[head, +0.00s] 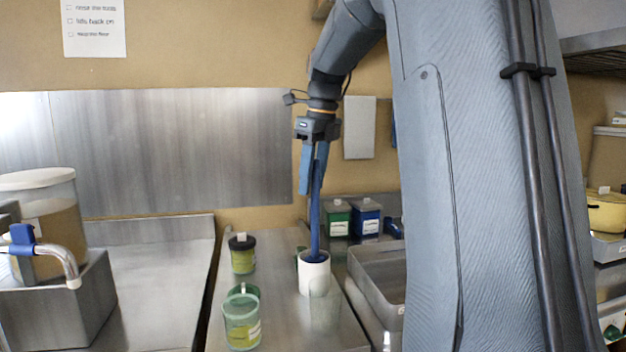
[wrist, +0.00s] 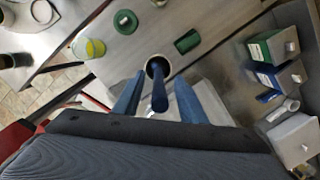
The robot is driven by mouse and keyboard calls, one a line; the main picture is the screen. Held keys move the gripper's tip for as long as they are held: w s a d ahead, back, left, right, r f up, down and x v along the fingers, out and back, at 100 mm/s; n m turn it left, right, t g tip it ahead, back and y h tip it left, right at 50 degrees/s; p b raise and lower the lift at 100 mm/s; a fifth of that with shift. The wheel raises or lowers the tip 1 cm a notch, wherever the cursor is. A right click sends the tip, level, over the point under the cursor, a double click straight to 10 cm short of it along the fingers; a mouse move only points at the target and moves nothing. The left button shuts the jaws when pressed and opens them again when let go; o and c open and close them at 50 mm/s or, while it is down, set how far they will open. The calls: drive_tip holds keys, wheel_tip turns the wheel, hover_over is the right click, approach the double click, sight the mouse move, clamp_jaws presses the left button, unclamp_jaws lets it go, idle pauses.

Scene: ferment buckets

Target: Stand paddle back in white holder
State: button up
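The blue paddle (head: 315,220) stands nearly upright with its lower end inside the white holder (head: 313,280) on the steel counter. In the wrist view the paddle (wrist: 159,92) rises from the holder's round mouth (wrist: 157,60). My gripper (head: 311,190) is above the holder, pointing down, with its blue fingers around the paddle's upper part. In the wrist view my gripper (wrist: 159,76) is open, with a finger on each side of the paddle and visible gaps between. The paddle's end inside the holder is hidden.
A black-lidded jar (head: 243,257) and an open jar (head: 242,325) stand left of the holder, with a green lid (wrist: 125,22) nearby. Green (head: 338,220) and blue (head: 367,220) boxes stand behind. A steel basin (head: 378,285) is at right. A large bucket (head: 45,210) stands far left.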

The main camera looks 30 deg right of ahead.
drive_tip(key=shift+s+d+r, duration=0.1)
drive_tip(key=shift+s+r, duration=0.1)
drive_tip(key=shift+r, duration=1.1)
drive_tip(key=shift+s+d+r, duration=0.1)
drive_tip(key=shift+s+r, duration=0.05)
drive_tip(key=shift+r, duration=1.15)
drive_tip(key=shift+s+d+r, duration=0.1)
drive_tip(key=shift+s+r, duration=0.1)
drive_tip(key=shift+r, duration=1.1)
